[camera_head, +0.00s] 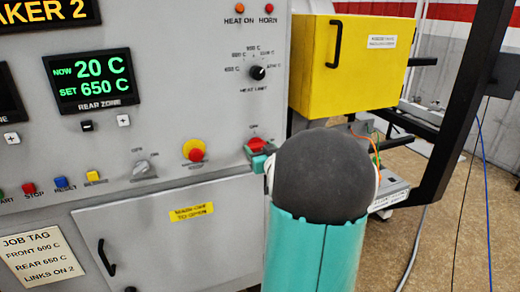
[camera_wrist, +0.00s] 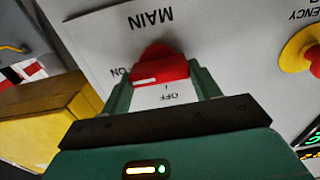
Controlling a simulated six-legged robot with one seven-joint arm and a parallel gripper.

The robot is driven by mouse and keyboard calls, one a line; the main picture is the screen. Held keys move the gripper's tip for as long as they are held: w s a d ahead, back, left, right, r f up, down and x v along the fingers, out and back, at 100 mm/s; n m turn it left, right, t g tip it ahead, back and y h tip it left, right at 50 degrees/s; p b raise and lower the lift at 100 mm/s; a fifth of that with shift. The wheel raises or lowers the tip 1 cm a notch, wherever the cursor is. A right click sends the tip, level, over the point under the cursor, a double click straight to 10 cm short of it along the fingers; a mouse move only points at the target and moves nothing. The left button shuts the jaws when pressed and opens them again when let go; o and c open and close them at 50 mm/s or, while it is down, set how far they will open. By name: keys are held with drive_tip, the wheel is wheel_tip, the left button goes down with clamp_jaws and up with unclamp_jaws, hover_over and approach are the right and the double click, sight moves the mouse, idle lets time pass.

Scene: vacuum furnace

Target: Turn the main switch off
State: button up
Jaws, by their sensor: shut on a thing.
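The main switch is a red knob (camera_wrist: 160,66) on the grey panel, with "MAIN", "ON" and "OFF" labels, upside down in the wrist view. A white mark on the knob lies across the picture, its left end near "ON"; "OFF" is below the knob. My gripper (camera_wrist: 163,82) is shut on the knob, one green finger on each side. In the head view the red switch (camera_head: 259,145) shows at the panel's lower right, with a fingertip of my gripper (camera_head: 260,162) at it. My dark rounded wrist and teal arm hide the rest of my gripper there.
A red stop button on a yellow base (camera_head: 194,151) is left of the switch, beyond it a grey selector (camera_head: 143,168). A yellow box (camera_head: 350,65) juts out at upper right. A dark post (camera_head: 465,100) and hanging cables are farther right.

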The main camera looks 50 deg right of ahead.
drive_tip(key=shift+n, duration=0.4)
drive_tip(key=n, duration=0.3)
drive_tip(key=shift+w+a+n, duration=0.1)
drive_tip(key=shift+a+n, duration=0.05)
drive_tip(key=shift+n, duration=0.15)
drive_tip(key=n, duration=0.4)
drive_tip(key=shift+n, duration=0.3)
drive_tip(key=n, duration=0.4)
drive_tip(key=shift+a+f, duration=0.1)
drive_tip(key=shift+f, duration=0.05)
drive_tip(key=n, duration=0.4)
drive_tip(key=shift+f+n, duration=0.1)
drive_tip(key=shift+n, duration=0.2)
drive_tip(key=o, duration=1)
